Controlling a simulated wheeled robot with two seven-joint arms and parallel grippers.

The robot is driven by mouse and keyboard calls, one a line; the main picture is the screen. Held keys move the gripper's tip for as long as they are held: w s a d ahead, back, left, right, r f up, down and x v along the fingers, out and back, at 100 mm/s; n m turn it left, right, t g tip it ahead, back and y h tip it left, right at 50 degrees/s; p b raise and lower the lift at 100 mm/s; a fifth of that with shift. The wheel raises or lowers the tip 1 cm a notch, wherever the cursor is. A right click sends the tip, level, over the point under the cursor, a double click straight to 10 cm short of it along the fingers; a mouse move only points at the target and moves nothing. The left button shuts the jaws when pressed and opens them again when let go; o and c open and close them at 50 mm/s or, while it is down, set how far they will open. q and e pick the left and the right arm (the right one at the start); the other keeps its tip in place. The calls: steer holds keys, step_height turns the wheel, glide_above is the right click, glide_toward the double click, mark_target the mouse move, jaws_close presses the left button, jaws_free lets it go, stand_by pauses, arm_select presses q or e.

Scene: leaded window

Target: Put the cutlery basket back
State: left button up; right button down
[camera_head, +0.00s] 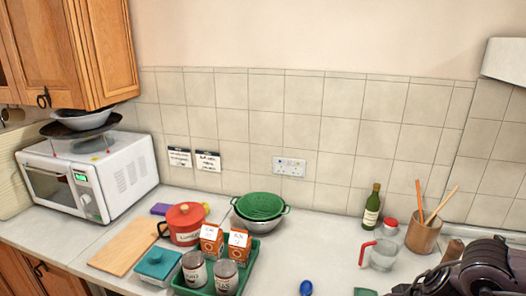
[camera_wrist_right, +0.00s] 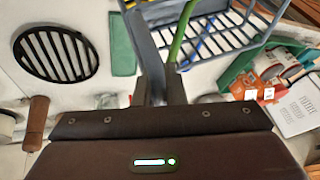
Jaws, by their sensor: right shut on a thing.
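In the right wrist view my right gripper (camera_wrist_right: 160,82) is shut on a slim grey part that runs up the picture. It appears to be part of the cutlery basket (camera_wrist_right: 145,42); most of it is hidden or seen edge-on. A green handle (camera_wrist_right: 181,32) and blue handles (camera_wrist_right: 196,48) show close to the fingers. Behind them is a grey-blue slatted rack (camera_wrist_right: 245,42). I cannot tell whether the basket touches the rack. In the head view a blue spoon-like end (camera_head: 306,287) shows at the bottom edge; the basket is not clear there. My left gripper is not in view.
A green tray (camera_head: 238,285) holds jars and cartons. Beside it are a red pot (camera_head: 184,225), colander (camera_head: 262,206) and wooden board (camera_head: 124,246). A bottle (camera_head: 371,206), measuring jug (camera_head: 383,255) and utensil pot (camera_head: 422,237) stand right. A black round grate (camera_wrist_right: 55,53) lies left in the wrist view.

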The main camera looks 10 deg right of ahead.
steer(key=a+r+n, duration=0.1)
steer(key=a, duration=0.4)
steer(key=a+n, duration=0.1)
steer(key=a, duration=0.4)
steer(key=a+r+n+y, duration=0.1)
steer(key=a, duration=0.4)
steer(key=shift+s+a+r, duration=0.1)
steer(key=shift+s+r, duration=0.1)
steer(key=shift+r, duration=0.15)
steer(key=shift+a+f, duration=0.15)
steer(key=shift+a, duration=0.05)
step_height(320, 180, down, 22)
steer(key=b, duration=2.2)
steer(key=shift+d, duration=0.15)
steer(key=shift+r, duration=0.25)
steer(key=shift+f, duration=0.1)
